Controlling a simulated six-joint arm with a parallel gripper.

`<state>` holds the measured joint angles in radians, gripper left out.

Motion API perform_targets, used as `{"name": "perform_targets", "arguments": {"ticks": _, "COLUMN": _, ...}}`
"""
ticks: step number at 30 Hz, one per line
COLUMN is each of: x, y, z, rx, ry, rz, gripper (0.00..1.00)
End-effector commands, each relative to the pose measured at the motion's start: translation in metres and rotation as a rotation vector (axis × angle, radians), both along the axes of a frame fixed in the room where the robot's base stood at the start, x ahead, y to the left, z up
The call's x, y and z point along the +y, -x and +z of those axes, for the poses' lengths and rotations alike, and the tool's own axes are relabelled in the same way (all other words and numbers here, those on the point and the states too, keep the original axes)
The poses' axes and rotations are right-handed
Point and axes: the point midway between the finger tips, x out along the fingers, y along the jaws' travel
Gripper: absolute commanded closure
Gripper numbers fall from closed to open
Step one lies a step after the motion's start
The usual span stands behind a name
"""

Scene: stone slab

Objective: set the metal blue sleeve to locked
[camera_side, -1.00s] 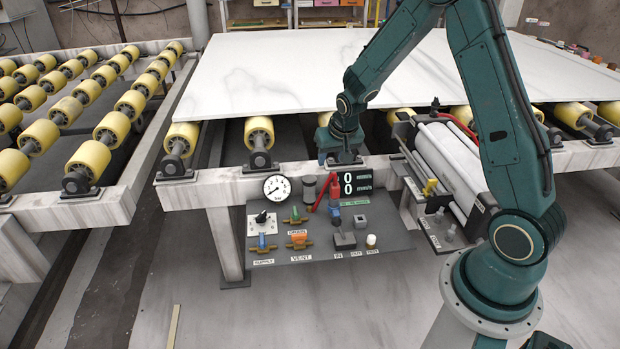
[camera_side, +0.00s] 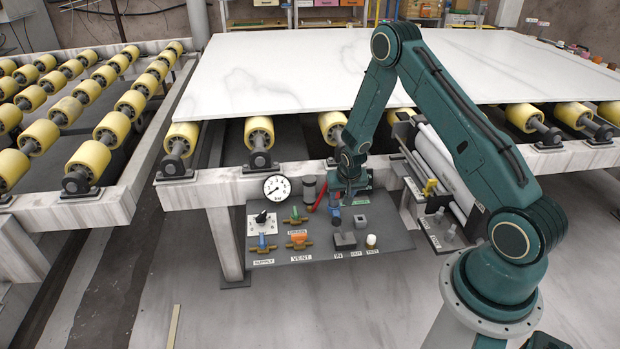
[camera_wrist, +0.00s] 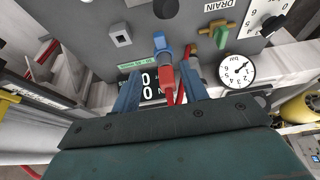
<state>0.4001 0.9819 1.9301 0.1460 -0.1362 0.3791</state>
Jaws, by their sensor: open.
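The blue sleeve (camera_wrist: 161,42) sits at the end of a red fitting (camera_wrist: 167,80) with a red hose in the wrist view. In the side view the blue sleeve (camera_side: 336,221) shows small on the grey panel, just below my gripper (camera_side: 347,194). In the wrist view my gripper (camera_wrist: 158,74) is open, with one finger on each side of the red fitting and the sleeve beyond the fingertips. I see no finger touching the sleeve. Whether the sleeve is locked cannot be told from these frames.
The grey panel (camera_side: 300,252) carries a round gauge (camera_side: 277,187), an orange vent handle (camera_side: 299,237), a blue supply handle and a green drain handle. A digital display (camera_wrist: 149,86) lies behind the fingers. The white slab (camera_side: 290,70) lies on rollers behind.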

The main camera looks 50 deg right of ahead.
Motion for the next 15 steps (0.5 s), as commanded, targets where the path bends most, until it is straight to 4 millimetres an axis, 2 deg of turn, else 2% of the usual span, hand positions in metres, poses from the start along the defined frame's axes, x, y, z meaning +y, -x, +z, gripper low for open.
{"name": "perform_targets", "arguments": {"ticks": 8, "x": -0.003, "y": -0.003, "z": -0.011, "rx": 0.002, "ry": 0.000, "rz": 0.001, "gripper": 0.56}}
{"name": "perform_targets", "arguments": {"ticks": 15, "x": -0.009, "y": -0.009, "z": -0.032, "rx": 0.002, "ry": 0.000, "rz": 0.001, "gripper": 0.56}}
